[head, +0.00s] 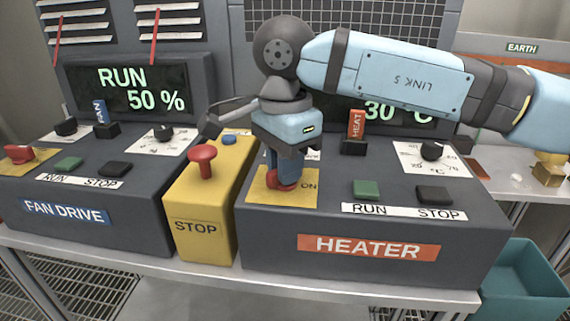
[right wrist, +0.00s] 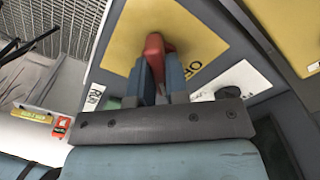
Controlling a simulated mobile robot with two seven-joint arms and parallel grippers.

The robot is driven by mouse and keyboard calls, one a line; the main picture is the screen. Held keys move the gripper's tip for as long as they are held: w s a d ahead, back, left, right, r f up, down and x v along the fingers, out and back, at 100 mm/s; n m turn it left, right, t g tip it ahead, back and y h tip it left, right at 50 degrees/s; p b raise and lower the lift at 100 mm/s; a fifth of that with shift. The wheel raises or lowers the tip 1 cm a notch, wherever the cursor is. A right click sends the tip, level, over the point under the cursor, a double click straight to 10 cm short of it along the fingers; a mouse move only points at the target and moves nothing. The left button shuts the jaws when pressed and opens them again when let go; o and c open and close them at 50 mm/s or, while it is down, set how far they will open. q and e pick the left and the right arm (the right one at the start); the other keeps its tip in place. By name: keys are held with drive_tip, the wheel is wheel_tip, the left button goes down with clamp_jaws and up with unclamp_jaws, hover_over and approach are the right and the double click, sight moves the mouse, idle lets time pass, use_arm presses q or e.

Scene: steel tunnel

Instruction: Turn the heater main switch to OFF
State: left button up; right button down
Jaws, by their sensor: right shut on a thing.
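The heater box (head: 270,245) carries a red main switch (head: 284,182) on a yellow plate (head: 254,193) at its front left corner. The word ON shows right of the switch in the head view. My right gripper (head: 281,176) points down and is shut on the switch. In the right wrist view, the red handle (right wrist: 154,46) stands between the blue fingers (right wrist: 157,78). The yellow plate (right wrist: 120,41) there shows part of the word OFF. The gripper covers much of the plate, and I cannot tell which mark the handle points to. My left gripper is not in view.
A yellow box with a red STOP button (head: 203,158) stands close left of my right gripper. The fan drive box (head: 90,205) is further left. The heater's green button (head: 366,189), black button (head: 434,195) and dial (head: 431,151) lie to the right. My arm partly hides the heater display (head: 386,113).

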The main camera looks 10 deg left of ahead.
drive_tip(key=n, duration=0.4)
drive_tip(key=shift+n, duration=0.3)
drive_tip(key=n, duration=0.4)
drive_tip(key=shift+n, duration=0.3)
drive_tip(key=c, duration=1.1)
unclamp_jaws()
use_arm(q)
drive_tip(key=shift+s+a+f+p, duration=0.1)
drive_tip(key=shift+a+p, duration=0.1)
drive_tip(key=shift+p, duration=0.9)
use_arm(e)
wheel_tip(320, 180, up, 14)
drive_tip(key=shift+f, duration=0.1)
